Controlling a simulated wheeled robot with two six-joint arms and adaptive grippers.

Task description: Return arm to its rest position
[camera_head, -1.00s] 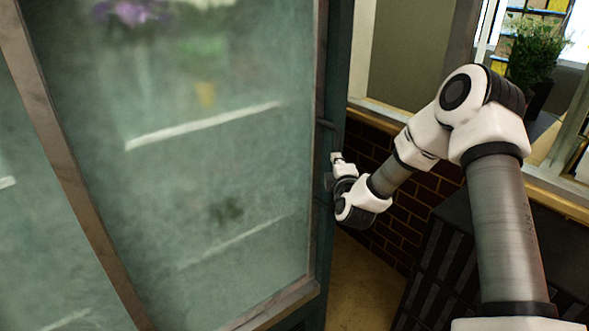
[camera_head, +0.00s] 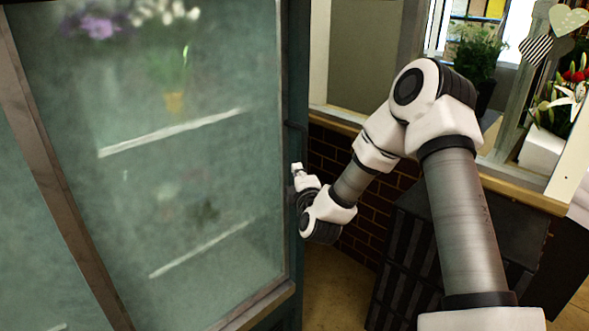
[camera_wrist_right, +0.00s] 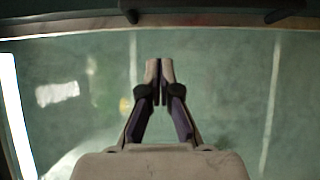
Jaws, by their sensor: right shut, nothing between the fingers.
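My right arm (camera_head: 459,215) comes in from the lower right of the head view, bent at a high elbow. Its gripper (camera_head: 297,170) is small and partly hidden behind the wrist, beside the handle edge of a glass cooler door. In the right wrist view, the right gripper (camera_wrist_right: 159,72) has its two fingertips together with nothing between them, in front of the glass door (camera_wrist_right: 215,85). I cannot tell whether the fingers touch the door. My left gripper is not in view.
The cooler's glass door (camera_head: 190,190) fills the left, with blurred flowers behind it. A dark handle (camera_head: 297,128) is on its right edge. A dark crate-like box (camera_head: 405,275) stands below the arm. A brick wall (camera_head: 340,160), potted plant (camera_head: 478,50) and bouquet (camera_head: 563,103) are behind.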

